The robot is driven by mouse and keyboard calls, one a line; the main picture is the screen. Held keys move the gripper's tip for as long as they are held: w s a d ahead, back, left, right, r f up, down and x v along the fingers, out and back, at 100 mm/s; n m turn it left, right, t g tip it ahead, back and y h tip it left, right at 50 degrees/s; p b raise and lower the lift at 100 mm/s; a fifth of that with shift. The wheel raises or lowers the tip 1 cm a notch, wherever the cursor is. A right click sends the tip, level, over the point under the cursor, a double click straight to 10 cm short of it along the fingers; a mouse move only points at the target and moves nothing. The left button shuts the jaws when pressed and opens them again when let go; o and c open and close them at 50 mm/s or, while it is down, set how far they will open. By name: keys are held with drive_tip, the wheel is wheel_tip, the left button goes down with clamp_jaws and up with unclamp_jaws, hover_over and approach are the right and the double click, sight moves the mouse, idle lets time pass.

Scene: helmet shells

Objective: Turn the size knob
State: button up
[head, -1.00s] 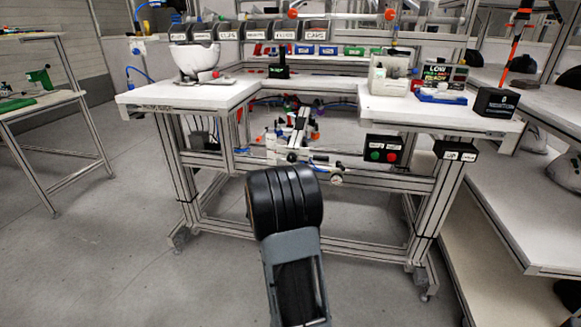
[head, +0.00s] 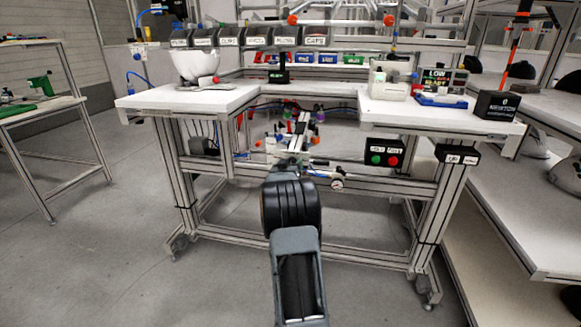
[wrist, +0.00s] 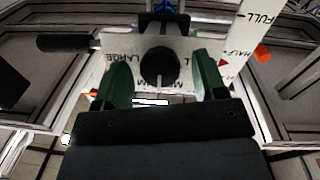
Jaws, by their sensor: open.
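The size knob (wrist: 160,66) is a round black knob on a white plate (wrist: 128,42) in the wrist view. The plate carries the word LARGE at the knob's left and a partly covered word, seemingly MEDIUM, below it. The knob's pointer setting cannot be read clearly. My gripper (wrist: 160,76) is open, with one green finger on each side of the knob and visible gaps between. Whether the fingertips reach the knob's depth is unclear. In the head view, my arm covers the gripper and the knob cannot be made out.
A scale marked FULL and HALF (wrist: 256,20) stands right of the knob. A black handle (wrist: 66,42) lies left. The workbench (head: 140,101) holds a white helmet shell (head: 196,65) and a black box (head: 496,104). Green and red buttons (head: 384,159) are on its front.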

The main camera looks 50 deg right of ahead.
drive_tip(key=c, duration=0.9)
drive_tip(key=shift+p, duration=0.35)
drive_tip(key=shift+w+f+n+g+h+p, duration=0.1)
drive_tip(key=shift+n+g+h+p, duration=0.55)
drive_tip(key=shift+n+p, duration=1.25)
drive_tip(key=shift+f+n+g+h+p, duration=0.1)
drive_tip(key=shift+n+g+h+p, duration=0.25)
drive_tip(key=shift+n+h+p, duration=1.45)
drive_tip(key=shift+w+f+n+g+y+p, duration=0.15)
drive_tip(key=shift+n+g+p, duration=0.6)
drive_tip(key=shift+n, duration=2.15)
drive_tip(key=shift+s+r+t, duration=0.1)
drive_tip(key=shift+t, duration=0.15)
